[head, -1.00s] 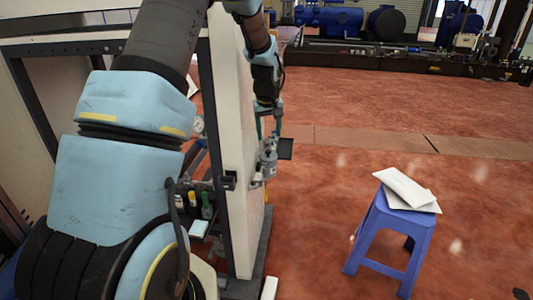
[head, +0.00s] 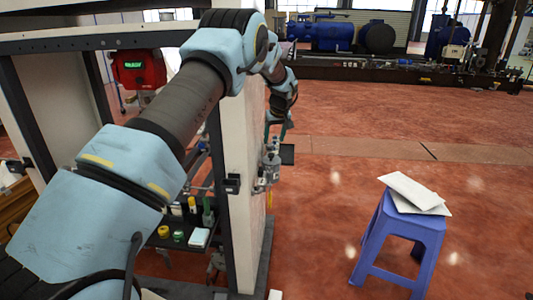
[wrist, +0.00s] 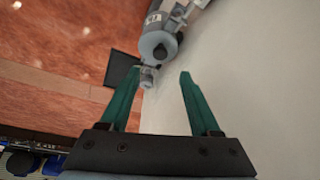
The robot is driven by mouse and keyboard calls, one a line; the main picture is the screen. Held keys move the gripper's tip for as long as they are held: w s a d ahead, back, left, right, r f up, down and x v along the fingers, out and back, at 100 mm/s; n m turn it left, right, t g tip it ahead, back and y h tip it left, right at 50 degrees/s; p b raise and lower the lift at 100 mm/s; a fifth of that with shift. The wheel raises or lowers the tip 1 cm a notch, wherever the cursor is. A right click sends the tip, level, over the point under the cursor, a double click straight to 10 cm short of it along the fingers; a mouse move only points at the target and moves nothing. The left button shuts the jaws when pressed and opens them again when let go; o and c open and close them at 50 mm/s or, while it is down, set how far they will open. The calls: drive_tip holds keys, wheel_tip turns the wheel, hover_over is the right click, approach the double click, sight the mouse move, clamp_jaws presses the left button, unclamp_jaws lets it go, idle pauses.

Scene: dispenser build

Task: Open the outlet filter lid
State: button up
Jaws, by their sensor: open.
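A grey metal cylindrical filter assembly (head: 270,165) is mounted on the right edge of the pale upright panel in the head view. In the wrist view the filter body (wrist: 158,44) is at the top middle, with a dark round knob on it and a small fitting below. I cannot clearly tell its lid from the body. My gripper (wrist: 158,82) is open, its two green fingers apart and pointing toward the filter. The small lower fitting shows between the fingertips, with no clear contact. In the head view my gripper (head: 282,127) is just above the filter, partly hidden by my wrist.
The pale panel (head: 243,215) stands close to the gripper. A dark square plate (head: 287,154) sits right of the filter. A blue stool (head: 398,243) with white sheets stands at right. Bottles stand on a shelf (head: 170,242) at left. The red floor between is open.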

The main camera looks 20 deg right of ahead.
sight(271, 154)
drive_tip(key=p+x, duration=0.1)
drive_tip(key=x, duration=0.7)
drive_tip(key=shift+f, duration=0.25)
clamp_jaws()
idle(1.1)
